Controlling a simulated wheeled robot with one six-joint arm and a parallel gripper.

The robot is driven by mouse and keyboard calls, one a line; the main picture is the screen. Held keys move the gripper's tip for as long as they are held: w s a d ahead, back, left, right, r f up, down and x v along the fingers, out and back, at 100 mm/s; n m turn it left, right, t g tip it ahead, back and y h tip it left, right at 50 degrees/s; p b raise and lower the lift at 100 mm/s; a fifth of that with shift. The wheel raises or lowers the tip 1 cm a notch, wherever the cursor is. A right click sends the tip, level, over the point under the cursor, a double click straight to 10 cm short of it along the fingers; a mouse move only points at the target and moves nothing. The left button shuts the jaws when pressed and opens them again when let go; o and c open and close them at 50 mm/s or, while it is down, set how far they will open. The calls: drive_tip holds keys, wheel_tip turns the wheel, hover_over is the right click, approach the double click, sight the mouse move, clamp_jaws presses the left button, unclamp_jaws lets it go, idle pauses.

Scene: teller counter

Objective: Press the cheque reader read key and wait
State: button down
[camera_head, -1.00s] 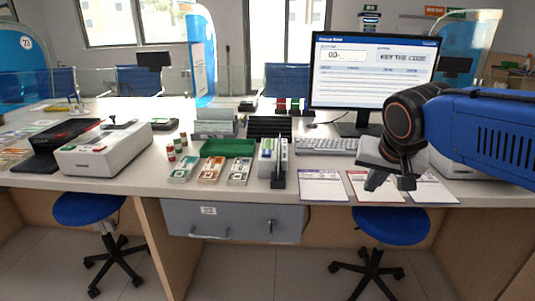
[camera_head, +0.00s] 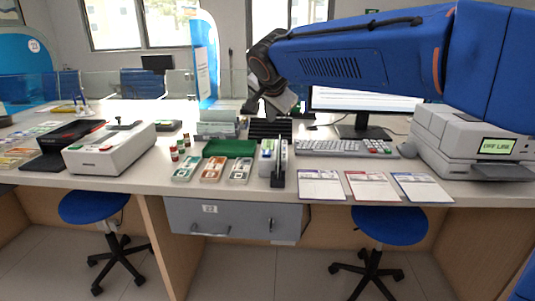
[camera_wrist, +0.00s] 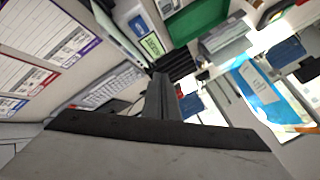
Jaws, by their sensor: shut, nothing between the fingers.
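My gripper (camera_head: 260,108) is shut and empty, held up over the middle of the counter near the black slotted rack. Its shut fingers also show in the wrist view (camera_wrist: 160,98). A white boxy machine (camera_head: 108,152) stands at the left of the counter, with small red and green marks on its front and a dark piece on top. A grey machine (camera_head: 465,140) at the right has a lit green display that seems to read OFF LINE. I cannot tell from the pictures which one is the cheque reader, and no read key can be made out. My gripper touches neither.
A green tray (camera_head: 230,148), a black rack (camera_head: 270,129) and a keyboard (camera_head: 335,147) lie mid-counter. A monitor (camera_head: 350,101) stands behind, partly covered by my arm. Three paper forms (camera_head: 371,187) lie along the front edge. A black device (camera_head: 62,143) sits far left.

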sight(267, 154)
drive_tip(key=shift+w+a+r, duration=0.1)
drive_tip(key=shift+w+a, duration=0.1)
drive_tip(key=shift+a, duration=0.4)
drive_tip(key=shift+f, duration=4.45)
drive_tip(key=shift+f, duration=0.1)
drive_tip(key=shift+f, duration=0.25)
drive_tip(key=shift+f, duration=0.5)
drive_tip(key=shift+r, duration=0.9)
